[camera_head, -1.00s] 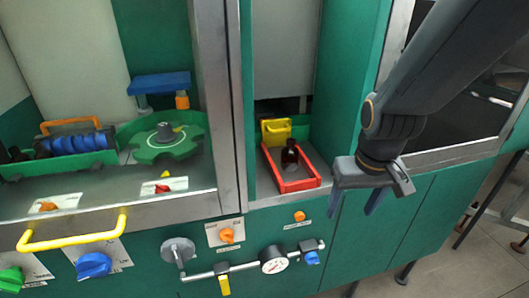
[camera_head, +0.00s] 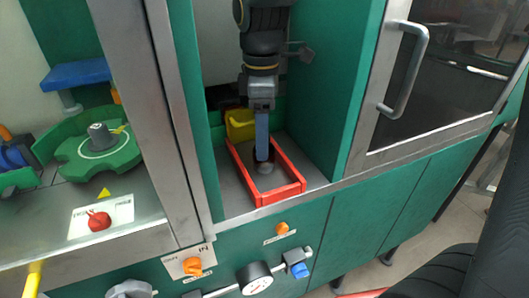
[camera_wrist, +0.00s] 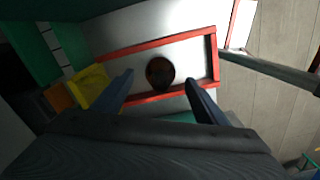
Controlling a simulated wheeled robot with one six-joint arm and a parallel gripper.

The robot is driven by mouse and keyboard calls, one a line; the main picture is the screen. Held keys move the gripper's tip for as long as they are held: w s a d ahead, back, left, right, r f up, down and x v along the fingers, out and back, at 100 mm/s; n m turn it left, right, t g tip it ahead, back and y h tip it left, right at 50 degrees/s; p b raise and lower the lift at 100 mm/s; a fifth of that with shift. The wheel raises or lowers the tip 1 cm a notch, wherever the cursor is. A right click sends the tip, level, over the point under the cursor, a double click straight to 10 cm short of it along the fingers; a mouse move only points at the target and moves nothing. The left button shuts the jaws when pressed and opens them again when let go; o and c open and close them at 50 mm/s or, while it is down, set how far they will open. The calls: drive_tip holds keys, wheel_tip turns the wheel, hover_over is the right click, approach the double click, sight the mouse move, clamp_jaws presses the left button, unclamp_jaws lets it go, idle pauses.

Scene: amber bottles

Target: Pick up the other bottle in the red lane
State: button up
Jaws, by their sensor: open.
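The red lane is a red-railed tray (camera_head: 297,190) on the bay floor; its red rail also shows in the wrist view (camera_wrist: 215,57). One dark amber bottle (camera_wrist: 160,72) stands inside the rails, seen from above as a dark round shape. My gripper (camera_head: 262,157) is open and points down over the lane. In the wrist view its two blue fingers (camera_wrist: 159,78) lie either side of the bottle, with their tips close to it. I cannot tell whether they touch it. In the head view the gripper hides most of the bottle.
A yellow block (camera_head: 239,125) stands just behind the lane. A metal post and a green wall (camera_head: 335,90) close in the bay on either side. A green turntable (camera_head: 98,152) sits left of the post. Knobs and a gauge (camera_head: 254,278) are on the front panel below.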

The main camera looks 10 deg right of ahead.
drive_tip(key=shift+s+d+f+p, duration=0.15)
drive_tip(key=shift+f+p, duration=0.7)
drive_tip(key=shift+f, duration=1.75)
drive_tip(key=c, duration=1.2)
